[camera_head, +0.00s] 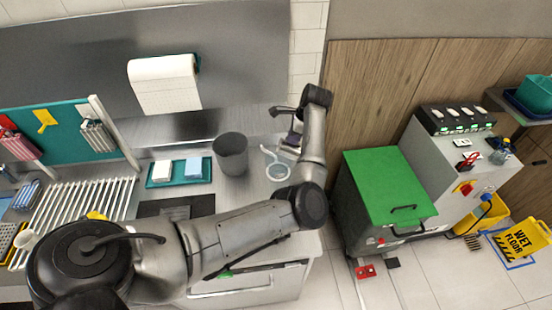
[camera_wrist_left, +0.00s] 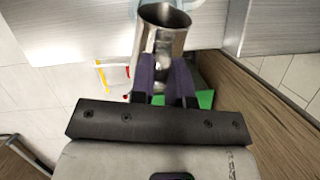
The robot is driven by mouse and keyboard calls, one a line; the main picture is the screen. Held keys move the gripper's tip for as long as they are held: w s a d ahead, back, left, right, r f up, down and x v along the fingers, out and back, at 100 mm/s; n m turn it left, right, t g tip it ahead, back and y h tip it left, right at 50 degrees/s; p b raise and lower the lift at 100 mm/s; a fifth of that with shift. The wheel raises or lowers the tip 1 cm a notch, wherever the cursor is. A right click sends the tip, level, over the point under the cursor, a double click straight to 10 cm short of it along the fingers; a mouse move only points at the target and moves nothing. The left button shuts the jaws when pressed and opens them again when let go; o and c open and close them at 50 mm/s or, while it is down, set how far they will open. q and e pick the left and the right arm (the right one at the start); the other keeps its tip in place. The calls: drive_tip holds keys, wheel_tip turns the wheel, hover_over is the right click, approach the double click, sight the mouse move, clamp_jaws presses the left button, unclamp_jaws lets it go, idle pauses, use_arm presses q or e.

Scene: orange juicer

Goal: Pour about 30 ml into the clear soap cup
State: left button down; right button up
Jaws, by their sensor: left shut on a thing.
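My left gripper (camera_head: 295,130) is over the right end of the counter, with its purple fingers (camera_wrist_left: 164,75) shut on a metal jug (camera_wrist_left: 163,32). The jug's dark opening shows in the wrist view; whether it holds liquid I cannot tell. In the head view the jug is small and mostly hidden by my arm. A clear cup (camera_head: 278,172) with a pale rim stands on the counter just below and left of the gripper. A pale translucent edge shows behind the jug in the wrist view, probably this cup. No stream is visible. My right gripper is not in view.
A grey bin (camera_head: 231,154) stands left of the clear cup. A teal tray (camera_head: 179,184) with white and blue blocks lies farther left, beside a drying rack (camera_head: 85,205). A green-topped machine (camera_head: 388,185) stands right of the counter, past a gap.

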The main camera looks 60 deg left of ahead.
use_arm(q)
drive_tip(key=shift+r, duration=0.15)
drive_tip(key=shift+s+f, duration=0.1)
drive_tip(key=shift+f, duration=0.1)
drive_tip(key=shift+s+a+f+t+h+b, duration=0.25)
drive_tip(key=shift+t+h+b, duration=0.35)
drive_tip(key=shift+t+b, duration=0.3)
drive_tip(key=shift+d+r, duration=0.1)
drive_tip(key=shift+w+d, duration=0.15)
drive_tip(key=shift+d, duration=0.05)
drive_tip(key=shift+d, duration=0.1)
drive_tip(key=shift+w+d, duration=0.2)
drive_tip(key=shift+w, duration=0.1)
drive_tip(key=shift+w+b, duration=0.15)
drive_tip(key=shift+b, duration=0.2)
drive_tip(key=shift+f+h, duration=0.25)
drive_tip(key=shift+h, duration=0.05)
